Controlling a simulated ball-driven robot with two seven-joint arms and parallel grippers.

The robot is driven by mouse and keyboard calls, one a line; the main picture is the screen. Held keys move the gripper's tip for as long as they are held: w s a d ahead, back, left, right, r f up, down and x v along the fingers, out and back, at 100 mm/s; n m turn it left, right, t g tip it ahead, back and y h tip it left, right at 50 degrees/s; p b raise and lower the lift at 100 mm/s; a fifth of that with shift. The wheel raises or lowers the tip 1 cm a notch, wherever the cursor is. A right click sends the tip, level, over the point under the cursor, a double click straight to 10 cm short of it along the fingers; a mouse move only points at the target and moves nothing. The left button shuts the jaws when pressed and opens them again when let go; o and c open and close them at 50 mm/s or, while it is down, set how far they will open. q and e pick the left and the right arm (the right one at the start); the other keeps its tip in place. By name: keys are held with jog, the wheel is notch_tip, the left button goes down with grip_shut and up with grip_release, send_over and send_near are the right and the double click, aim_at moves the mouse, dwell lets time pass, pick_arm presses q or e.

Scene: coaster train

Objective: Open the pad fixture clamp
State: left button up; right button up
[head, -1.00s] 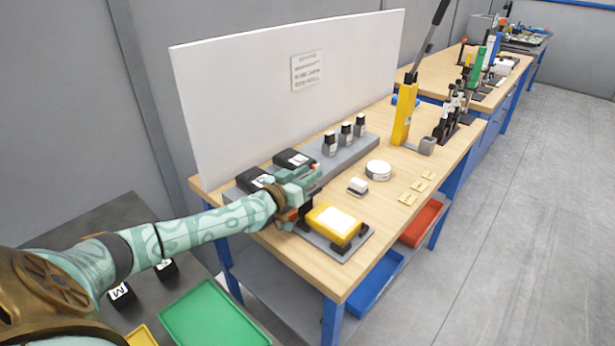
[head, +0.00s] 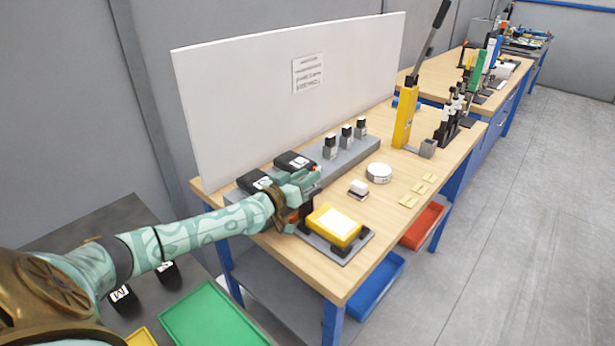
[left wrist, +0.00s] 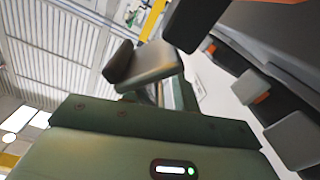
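The pad fixture is a grey plate (head: 357,244) at the front left of the workbench, with a yellow block (head: 322,228) topped by a white pad (head: 337,222). A dark upright clamp part (head: 306,207) stands at the block's left end, partly hidden by my left arm. My left gripper (head: 312,179) is just above and behind that end. In the left wrist view two dark finger pads (left wrist: 158,46) stand apart with background visible between them, so it looks open. Whether it touches the clamp I cannot tell. My right gripper is not in view.
Behind the gripper are black blocks (head: 295,160) and a grey rack (head: 352,152) before a white panel (head: 290,110). A white puck (head: 379,173) and small white block (head: 358,188) lie to the right. A yellow lever press (head: 405,118) stands farther back. Green tray (head: 213,315) is front left.

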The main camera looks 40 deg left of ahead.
pick_arm(q)
jog(key=shift+a, duration=0.1)
dwell(0.3)
jog(key=shift+s, duration=0.4)
jog(key=s+p, duration=0.5)
jog(key=s, duration=1)
jog(key=shift+s+a, duration=0.25)
jog(key=shift+a, duration=0.2)
